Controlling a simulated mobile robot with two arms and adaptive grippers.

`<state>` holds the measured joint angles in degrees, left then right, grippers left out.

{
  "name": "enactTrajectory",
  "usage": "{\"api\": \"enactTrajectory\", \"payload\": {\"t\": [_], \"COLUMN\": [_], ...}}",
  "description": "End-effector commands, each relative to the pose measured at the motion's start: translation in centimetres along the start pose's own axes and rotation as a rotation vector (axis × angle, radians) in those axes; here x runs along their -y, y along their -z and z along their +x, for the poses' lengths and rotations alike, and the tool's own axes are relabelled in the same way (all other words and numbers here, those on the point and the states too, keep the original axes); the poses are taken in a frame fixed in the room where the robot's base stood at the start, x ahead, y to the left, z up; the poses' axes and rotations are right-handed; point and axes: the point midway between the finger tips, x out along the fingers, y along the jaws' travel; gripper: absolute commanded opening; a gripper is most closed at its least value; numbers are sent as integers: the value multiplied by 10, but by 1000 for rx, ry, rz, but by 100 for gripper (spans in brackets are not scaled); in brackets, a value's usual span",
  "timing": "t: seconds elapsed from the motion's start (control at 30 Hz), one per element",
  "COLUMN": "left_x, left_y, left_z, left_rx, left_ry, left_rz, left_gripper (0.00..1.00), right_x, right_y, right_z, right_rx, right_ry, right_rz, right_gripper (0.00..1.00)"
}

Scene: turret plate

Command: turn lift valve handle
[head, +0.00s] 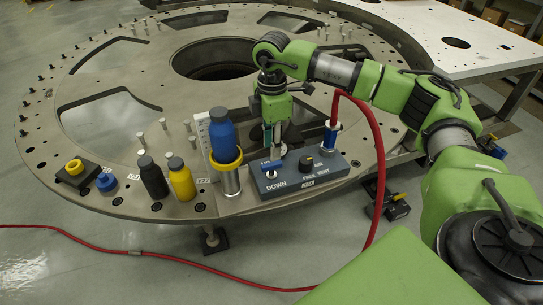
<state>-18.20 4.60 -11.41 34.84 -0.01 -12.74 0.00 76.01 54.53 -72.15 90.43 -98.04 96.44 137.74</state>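A grey-blue control box (318,180) sits at the front edge of the round metal plate, with "DOWN" printed on its front left. A small blue handle (271,167) is on the left of its top, and a black knob (306,164) is to the right of it. My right gripper (274,150) points down just above and behind the blue handle. Its fingers look thin and close to each other; whether they touch the handle or have a gap is too small to tell. My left gripper is not in view.
Black (153,178) and yellow (181,179) bottles stand farther left. A red hose (378,150) loops from the blue fitting (331,136) on the box's right.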

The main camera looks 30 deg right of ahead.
Motion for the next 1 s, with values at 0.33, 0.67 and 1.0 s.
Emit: {"api": "enactTrajectory", "payload": {"t": [0.33,0.67,1.0], "left_x": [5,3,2], "left_y": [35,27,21], "left_z": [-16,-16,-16], "left_rx": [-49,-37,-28], "left_ry": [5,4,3], "left_rz": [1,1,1], "left_gripper": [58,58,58], "right_x": [0,0,0], "right_y": [0,0,0], "right_z": [53,61,61], "right_rx": [0,-1,0], "right_ry": [1,-1,0], "right_rz": [1,0,-1], "right_gripper": [29,29,0]}}
